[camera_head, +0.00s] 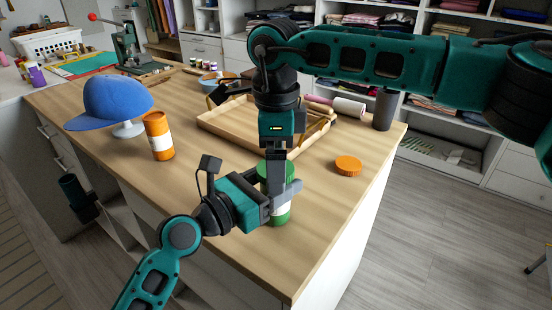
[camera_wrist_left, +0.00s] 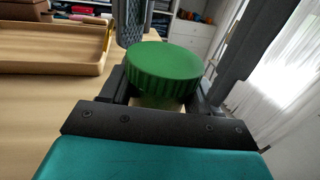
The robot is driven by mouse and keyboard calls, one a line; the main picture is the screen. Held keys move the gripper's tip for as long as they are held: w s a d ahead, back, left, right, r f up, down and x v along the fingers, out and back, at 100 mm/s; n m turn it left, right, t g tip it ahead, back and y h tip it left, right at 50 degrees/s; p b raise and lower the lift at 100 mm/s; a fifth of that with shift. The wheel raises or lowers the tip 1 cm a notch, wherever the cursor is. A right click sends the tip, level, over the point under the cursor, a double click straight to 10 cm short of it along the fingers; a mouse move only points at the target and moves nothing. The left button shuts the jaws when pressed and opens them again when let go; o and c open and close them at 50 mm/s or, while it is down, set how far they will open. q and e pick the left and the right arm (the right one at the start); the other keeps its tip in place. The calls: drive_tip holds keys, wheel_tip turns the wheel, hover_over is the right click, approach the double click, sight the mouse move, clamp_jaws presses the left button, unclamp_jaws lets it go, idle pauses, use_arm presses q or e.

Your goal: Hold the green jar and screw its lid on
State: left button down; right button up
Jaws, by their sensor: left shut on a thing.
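The green jar (camera_head: 281,214) with a pale label stands upright at the table's near right part. My left gripper (camera_head: 284,196) is shut around its body from the left. The green ribbed lid (camera_wrist_left: 165,66) is on top of the jar, above my left fingers in the left wrist view; its far rim also shows in the head view (camera_head: 290,170). I cannot tell how tightly it is seated. My right gripper (camera_head: 276,176) points straight down at the lid, with dark fingers at its sides. Whether they grip the lid is not clear.
An orange lid (camera_head: 348,165) lies to the right on the table. A wooden tray (camera_head: 222,128) is behind my grippers. An orange-and-white jar (camera_head: 158,137) and a blue cap on a stand (camera_head: 112,103) are at the left. A dark cylinder (camera_head: 384,110) stands near the back right corner.

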drive_tip(key=shift+r, duration=2.25)
drive_tip(key=shift+c, duration=0.3)
drive_tip(key=shift+r, duration=0.1)
drive_tip(key=shift+r+n, duration=0.5)
drive_tip(key=shift+n, duration=0.6)
wheel_tip(320, 180, up, 2)
drive_tip(key=n, duration=0.4)
drive_tip(key=shift+r, duration=0.15)
drive_tip(key=shift+f, duration=4.05)
